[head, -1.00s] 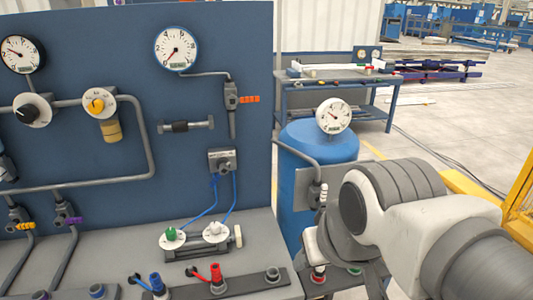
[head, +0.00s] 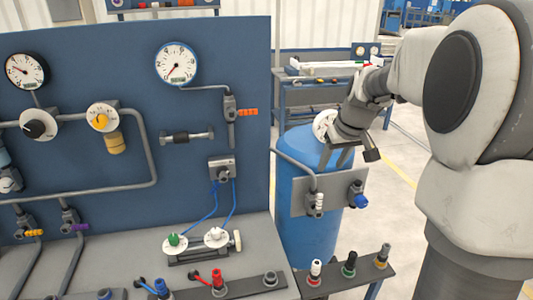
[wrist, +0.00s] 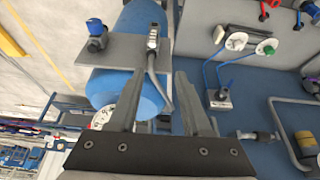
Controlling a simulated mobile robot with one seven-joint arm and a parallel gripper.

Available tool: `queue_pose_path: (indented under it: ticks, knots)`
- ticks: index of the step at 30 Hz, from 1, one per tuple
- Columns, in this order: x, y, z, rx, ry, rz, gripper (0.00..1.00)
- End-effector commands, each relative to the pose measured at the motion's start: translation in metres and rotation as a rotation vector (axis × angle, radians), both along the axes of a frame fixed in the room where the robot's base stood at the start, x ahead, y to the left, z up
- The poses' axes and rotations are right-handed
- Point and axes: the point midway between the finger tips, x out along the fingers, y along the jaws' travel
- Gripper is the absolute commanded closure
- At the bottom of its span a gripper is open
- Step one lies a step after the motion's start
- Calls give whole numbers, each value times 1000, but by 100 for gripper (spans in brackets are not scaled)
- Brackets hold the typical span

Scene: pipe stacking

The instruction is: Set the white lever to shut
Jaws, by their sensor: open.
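The white lever (head: 319,202) is on a small valve mounted on the grey plate (head: 300,203) in front of the blue tank. It appears upright, roughly along the pipe; its exact angle is hard to tell. In the wrist view the white lever (wrist: 153,33) lies beyond the fingertips, near the top centre. My gripper (head: 352,155) is at the top of the tank, above the plate and apart from the lever. In the wrist view my gripper (wrist: 160,85) shows two spread fingers with nothing between them.
A blue-handled valve (head: 357,196) sits right of the white lever on the same plate. A pipe (head: 305,165) curves from the panel to the plate. The gauge (head: 323,125) on the tank is partly hidden by my gripper. A rack (head: 345,277) with several fittings stands below.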

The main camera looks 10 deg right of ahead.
Motion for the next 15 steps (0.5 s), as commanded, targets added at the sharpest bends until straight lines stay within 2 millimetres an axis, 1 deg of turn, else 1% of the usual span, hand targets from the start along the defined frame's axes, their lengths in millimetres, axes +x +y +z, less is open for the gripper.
queue_pose_path:
  ticks: [1,3,8,11,15]
  knots:
    - [3,-9,-4,5,7,-9,51]
    - [5,-16,-7,7,13,-15,51]
    - [9,-20,-17,9,16,-18,51]
    - [14,-19,-31,11,18,-17,51]
    - [25,-18,-58,10,19,-16,51]
